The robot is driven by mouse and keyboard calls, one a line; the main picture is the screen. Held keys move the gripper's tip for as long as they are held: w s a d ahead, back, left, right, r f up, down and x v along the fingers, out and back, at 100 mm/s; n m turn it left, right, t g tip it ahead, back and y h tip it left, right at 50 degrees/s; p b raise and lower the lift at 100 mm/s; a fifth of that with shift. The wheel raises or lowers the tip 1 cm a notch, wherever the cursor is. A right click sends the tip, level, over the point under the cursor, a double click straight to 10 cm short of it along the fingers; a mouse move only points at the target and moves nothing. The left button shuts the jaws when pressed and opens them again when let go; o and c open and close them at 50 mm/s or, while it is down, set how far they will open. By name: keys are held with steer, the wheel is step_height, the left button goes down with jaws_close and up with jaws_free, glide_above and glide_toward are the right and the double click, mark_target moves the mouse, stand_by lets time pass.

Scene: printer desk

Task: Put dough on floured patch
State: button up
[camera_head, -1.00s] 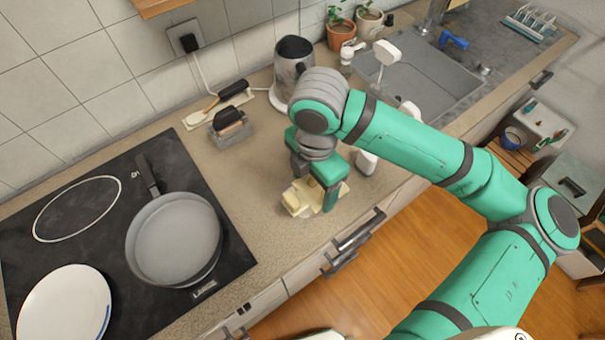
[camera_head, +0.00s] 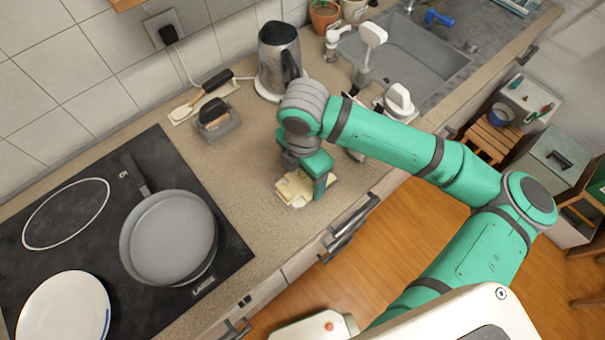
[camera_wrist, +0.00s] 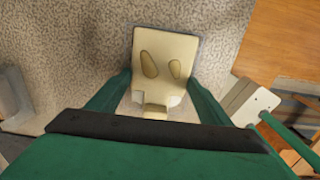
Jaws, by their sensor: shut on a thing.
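The dough (camera_wrist: 165,48) is a pale cream slab with two oval marks in the wrist view, between the fingers of my gripper (camera_wrist: 160,80). My gripper is shut on its sides. In the head view my gripper (camera_head: 304,180) points down close over the counter, and the dough (camera_head: 292,188) shows as pale pieces beside and partly under the fingers. A faint whitish floured patch (camera_wrist: 190,101) shows around the slab's lower edge in the wrist view; most of it is hidden. I cannot tell whether the dough touches the counter.
The counter (camera_head: 240,165) is clear left of my gripper. A hob with a grey pan (camera_head: 168,238) and a white plate (camera_head: 62,308) lies further left. A kettle (camera_head: 277,55) and a toaster-like holder (camera_head: 214,120) stand behind. The sink (camera_head: 415,55) is right; drawer handles line the front edge.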

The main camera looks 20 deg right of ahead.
mark_target(303, 180)
steer(key=shift+f, duration=0.15)
steer(key=o, duration=1.2)
steer(key=shift+c, duration=0.2)
steer(key=shift+w, duration=0.1)
step_height(303, 180, up, 12)
